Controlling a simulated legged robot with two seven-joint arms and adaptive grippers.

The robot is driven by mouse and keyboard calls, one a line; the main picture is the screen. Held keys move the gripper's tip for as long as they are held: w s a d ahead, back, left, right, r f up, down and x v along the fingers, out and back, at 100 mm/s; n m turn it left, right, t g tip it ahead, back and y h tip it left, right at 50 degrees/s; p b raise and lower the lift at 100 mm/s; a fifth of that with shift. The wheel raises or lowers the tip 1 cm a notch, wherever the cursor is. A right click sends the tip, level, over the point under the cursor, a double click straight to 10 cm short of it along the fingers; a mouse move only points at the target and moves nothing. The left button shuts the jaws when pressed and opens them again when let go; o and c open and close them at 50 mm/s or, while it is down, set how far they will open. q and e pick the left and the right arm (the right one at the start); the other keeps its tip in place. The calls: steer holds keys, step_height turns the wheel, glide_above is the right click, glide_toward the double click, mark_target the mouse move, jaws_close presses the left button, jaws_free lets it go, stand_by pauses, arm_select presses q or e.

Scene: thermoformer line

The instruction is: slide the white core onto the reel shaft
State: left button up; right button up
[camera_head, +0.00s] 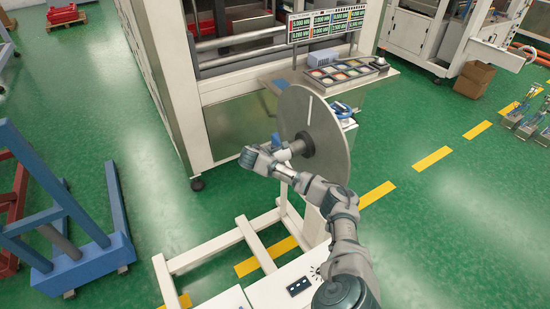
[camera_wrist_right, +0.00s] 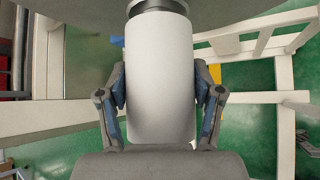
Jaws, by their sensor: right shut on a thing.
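The white core (camera_wrist_right: 160,85) is a smooth white cylinder, and a small part of it shows in the head view (camera_head: 283,156). My right gripper (camera_head: 278,149) is shut on it, with one blue-grey finger on each side in the wrist view (camera_wrist_right: 160,90). The core's far end meets the dark reel shaft (camera_head: 300,146) in front of a large grey disc (camera_head: 322,125). The shaft shows at the top of the wrist view (camera_wrist_right: 156,4). I cannot tell how far the core is around the shaft. My left gripper is not in view.
A white floor frame (camera_head: 205,252) stands below the disc. A machine with displays (camera_head: 325,22) and a sample shelf (camera_head: 345,72) stands behind. A blue stand (camera_head: 75,265) is at the left. The green floor between is open.

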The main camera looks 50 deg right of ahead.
steer(key=shift+s+d, duration=0.2)
steer(key=shift+d, duration=0.3)
steer(key=o, duration=1.6)
steer(key=v, duration=1.2)
steer(key=shift+f, duration=0.1)
